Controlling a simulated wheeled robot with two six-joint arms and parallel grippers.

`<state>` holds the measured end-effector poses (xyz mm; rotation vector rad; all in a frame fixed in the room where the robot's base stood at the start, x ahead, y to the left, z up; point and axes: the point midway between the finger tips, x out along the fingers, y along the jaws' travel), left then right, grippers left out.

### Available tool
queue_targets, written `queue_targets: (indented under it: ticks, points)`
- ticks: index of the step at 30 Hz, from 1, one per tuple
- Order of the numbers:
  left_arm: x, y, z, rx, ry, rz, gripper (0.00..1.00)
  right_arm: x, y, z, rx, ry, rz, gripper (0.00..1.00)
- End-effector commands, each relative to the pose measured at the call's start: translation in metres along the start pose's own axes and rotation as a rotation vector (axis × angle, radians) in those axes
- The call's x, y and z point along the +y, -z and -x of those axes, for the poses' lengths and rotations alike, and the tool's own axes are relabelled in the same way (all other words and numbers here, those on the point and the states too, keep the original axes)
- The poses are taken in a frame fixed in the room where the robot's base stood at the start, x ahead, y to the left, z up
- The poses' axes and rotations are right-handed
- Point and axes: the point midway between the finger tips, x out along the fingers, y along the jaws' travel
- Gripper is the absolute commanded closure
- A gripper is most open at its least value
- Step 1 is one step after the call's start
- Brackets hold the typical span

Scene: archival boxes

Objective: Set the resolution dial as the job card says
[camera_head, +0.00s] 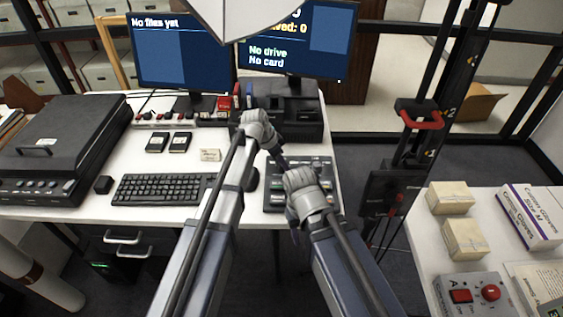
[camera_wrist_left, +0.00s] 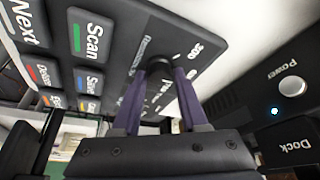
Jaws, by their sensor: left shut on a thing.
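The resolution dial (camera_wrist_left: 160,66) is a small dark knob on the black control panel (camera_wrist_left: 115,40), seen in the left wrist view. My left gripper (camera_wrist_left: 157,82) is shut on it, with one purple finger on each side. The number 300 is printed beside the knob; the pointer and the other numbers are hidden or too unclear to read. In the head view, the panel (camera_head: 318,168) lies on the desk with my left gripper (camera_head: 281,160) over its back left part. No readable job card shows.
A keyboard (camera_head: 165,189) and a small cream card (camera_head: 210,155), unreadable, lie left of the panel. A black dock (camera_head: 295,118) stands behind it, under two monitors. A black scanner (camera_head: 60,150) fills the desk's left side. The right table (camera_head: 425,235) holds boxes.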

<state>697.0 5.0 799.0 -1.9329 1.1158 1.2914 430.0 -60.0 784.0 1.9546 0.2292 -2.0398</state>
Motion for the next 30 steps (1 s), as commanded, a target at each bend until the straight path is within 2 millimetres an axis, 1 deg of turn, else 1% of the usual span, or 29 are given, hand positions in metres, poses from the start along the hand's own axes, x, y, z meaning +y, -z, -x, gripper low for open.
queue_targets:
  ticks: [1, 3, 11, 16, 20, 30]
  points:
    - [0.0001, -0.0001, 0.0000, 0.000, 0.000, 0.000, 0.93, 0.0000, 0.0000, 0.0000, 0.000, 0.000, 0.000, 0.50]
    - [0.0001, -0.0001, 0.0000, 0.000, 0.000, 0.000, 1.00, 0.0000, 0.0000, 0.0000, 0.000, 0.000, 0.000, 0.50]
    - [0.0005, -0.0002, 0.0000, 0.000, 0.002, 0.007, 1.00, 0.0000, 0.0000, -0.0001, 0.000, 0.000, 0.000, 0.50]
    - [0.0017, -0.0003, 0.0001, 0.000, 0.022, 0.052, 1.00, 0.0000, 0.0000, -0.0001, 0.000, 0.000, 0.000, 0.50]
    - [0.0029, -0.0003, 0.0000, 0.000, 0.052, 0.125, 1.00, 0.0000, 0.0000, -0.0001, 0.000, 0.000, 0.000, 0.50]
    - [0.0045, 0.0005, -0.0002, 0.000, 0.172, 0.410, 1.00, 0.0000, 0.0000, -0.0001, 0.000, 0.000, 0.000, 0.50]
